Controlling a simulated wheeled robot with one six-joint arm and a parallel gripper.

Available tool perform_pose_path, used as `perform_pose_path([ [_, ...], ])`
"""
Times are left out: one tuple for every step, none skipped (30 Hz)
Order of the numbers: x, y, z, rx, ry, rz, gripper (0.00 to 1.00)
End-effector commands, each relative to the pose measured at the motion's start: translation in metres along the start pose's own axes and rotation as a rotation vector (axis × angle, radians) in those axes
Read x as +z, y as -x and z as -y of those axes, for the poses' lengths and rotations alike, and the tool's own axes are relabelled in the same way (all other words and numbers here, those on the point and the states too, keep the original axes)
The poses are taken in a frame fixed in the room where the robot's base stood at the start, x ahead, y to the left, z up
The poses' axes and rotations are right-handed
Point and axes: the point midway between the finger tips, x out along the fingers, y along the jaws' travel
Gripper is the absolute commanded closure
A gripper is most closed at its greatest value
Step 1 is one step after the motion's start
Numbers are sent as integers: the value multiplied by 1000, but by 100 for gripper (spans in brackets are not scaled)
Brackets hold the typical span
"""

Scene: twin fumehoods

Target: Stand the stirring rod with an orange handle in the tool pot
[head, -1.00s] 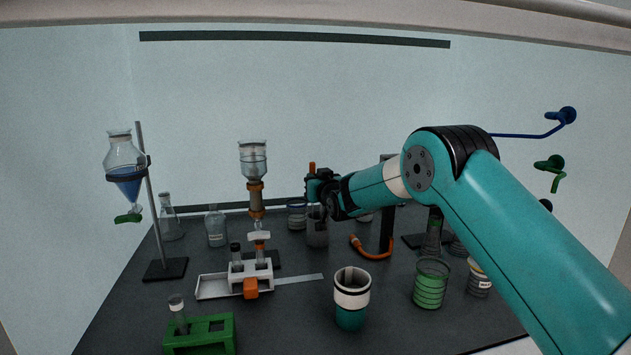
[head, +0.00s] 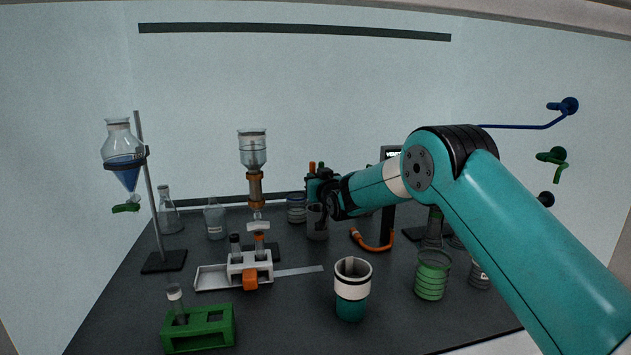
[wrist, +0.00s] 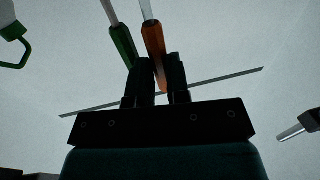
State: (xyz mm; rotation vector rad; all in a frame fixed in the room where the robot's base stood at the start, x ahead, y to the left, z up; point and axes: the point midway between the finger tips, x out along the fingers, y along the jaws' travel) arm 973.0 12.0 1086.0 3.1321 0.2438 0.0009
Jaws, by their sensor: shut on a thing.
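In the wrist view the stirring rod's orange handle (wrist: 153,42) runs between the two dark fingers of my gripper (wrist: 158,68), which is shut on it. A green-handled rod (wrist: 123,44) is close beside it, to the left. In the head view my gripper (head: 318,188) is at the back middle, with the orange handle (head: 312,167) showing just above it. A grey beaker (head: 317,224) is directly below; the rod's lower end is hidden, so I cannot tell whether it is inside. A teal and white pot (head: 352,293), likely the tool pot, stands upright at the front, apart from my gripper.
A funnel stand (head: 255,180) and a white balance-like rack (head: 240,272) are left of the pot. A green tube rack (head: 199,330) is at front left. A green ribbed beaker (head: 432,275) stands right of the pot. An orange hose (head: 370,242) lies behind it.

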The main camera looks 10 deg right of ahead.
Motion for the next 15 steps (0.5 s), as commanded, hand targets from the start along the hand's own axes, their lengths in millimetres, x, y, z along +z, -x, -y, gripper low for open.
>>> perform_pose_path([
  [2, 0, 0, 0, 0, 0, 100],
  [3, 0, 0, 0, 0, 0, 100],
  [4, 0, 0, 0, 0, 0, 100],
  [4, 0, 0, 0, 0, 0, 100],
  [5, 0, 0, 0, 0, 0, 100],
  [6, 0, 0, 0, 0, 0, 100],
  [6, 0, 0, 0, 0, 0, 100],
  [7, 0, 0, 0, 0, 0, 100],
  [8, 0, 0, 0, 0, 0, 100],
  [8, 0, 0, 0, 0, 0, 100],
  [9, 0, 0, 0, 0, 0, 100],
  [10, 0, 0, 0, 0, 0, 100],
  [10, 0, 0, 0, 0, 0, 100],
  [11, 0, 0, 0, 0, 0, 100],
  [12, 0, 0, 0, 0, 0, 100],
])
